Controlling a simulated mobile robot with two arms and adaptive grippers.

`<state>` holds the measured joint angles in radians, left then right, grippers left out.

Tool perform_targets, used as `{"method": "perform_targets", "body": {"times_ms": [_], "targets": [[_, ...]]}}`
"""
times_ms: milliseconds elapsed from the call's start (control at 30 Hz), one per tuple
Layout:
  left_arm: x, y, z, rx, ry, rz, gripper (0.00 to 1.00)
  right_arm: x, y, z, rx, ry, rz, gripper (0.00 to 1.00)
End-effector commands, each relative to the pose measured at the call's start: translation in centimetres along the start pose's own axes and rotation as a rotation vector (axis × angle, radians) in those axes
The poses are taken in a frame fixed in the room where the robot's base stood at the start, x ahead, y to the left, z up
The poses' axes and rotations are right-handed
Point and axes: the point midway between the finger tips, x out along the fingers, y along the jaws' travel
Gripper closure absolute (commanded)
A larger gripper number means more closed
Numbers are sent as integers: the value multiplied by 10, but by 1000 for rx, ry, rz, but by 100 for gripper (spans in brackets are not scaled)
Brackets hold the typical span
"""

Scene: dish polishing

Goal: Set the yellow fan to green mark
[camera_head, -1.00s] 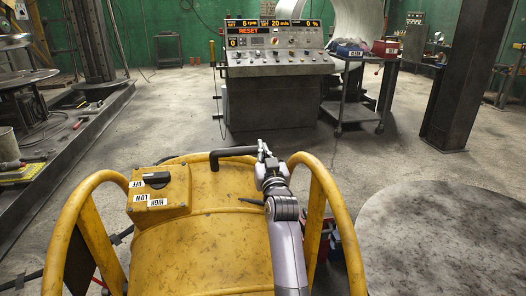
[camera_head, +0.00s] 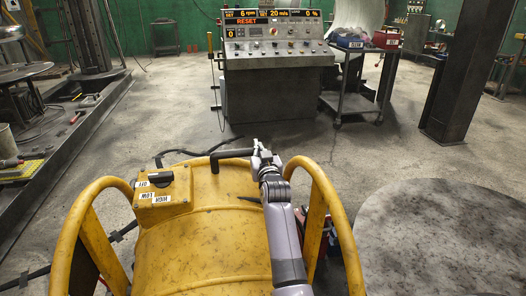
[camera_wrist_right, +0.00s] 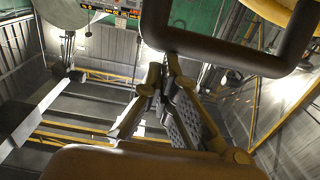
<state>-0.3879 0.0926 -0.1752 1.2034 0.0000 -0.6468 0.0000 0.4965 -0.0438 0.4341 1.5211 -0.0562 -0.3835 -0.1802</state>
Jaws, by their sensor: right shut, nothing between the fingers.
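The yellow fan (camera_head: 205,245) is a large drum in the front of the head view, with tube guards on both sides. A control box (camera_head: 163,197) with a black knob and OFF, LOW, HIGH labels sits on its top left. A dark handle (camera_head: 232,153) rises at its far edge and also shows close up in the right wrist view (camera_wrist_right: 225,55). My right gripper (camera_head: 262,152) is shut and empty at the right end of this handle. Its fingers (camera_wrist_right: 162,70) point toward the handle's corner in the wrist view. I see no green mark. My left gripper is out of view.
A control console (camera_head: 273,85) stands ahead, with a cart (camera_head: 350,104) carrying bins right of it. A dark pillar (camera_head: 459,75) stands at the right. A round grey surface (camera_head: 440,240) lies right of the fan. Open floor lies between fan and console.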

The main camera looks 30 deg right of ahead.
Motion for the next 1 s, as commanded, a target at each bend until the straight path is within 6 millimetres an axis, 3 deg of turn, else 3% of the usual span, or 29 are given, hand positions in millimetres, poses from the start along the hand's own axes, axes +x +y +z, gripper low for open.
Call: {"method": "perform_targets", "body": {"times_ms": [33, 167, 667, 767, 1000], "targets": [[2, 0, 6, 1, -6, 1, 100, 1, -1, 10, -1, -31, -3, 100], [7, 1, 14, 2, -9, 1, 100, 3, -1, 13, -2, -41, -3, 100], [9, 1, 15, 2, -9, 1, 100, -2, -2, 16, -1, -44, -4, 100], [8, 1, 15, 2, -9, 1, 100, -13, -2, 14, -2, -40, -3, 100], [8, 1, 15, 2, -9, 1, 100, -61, -1, 7, 0, -28, -1, 100]]}}
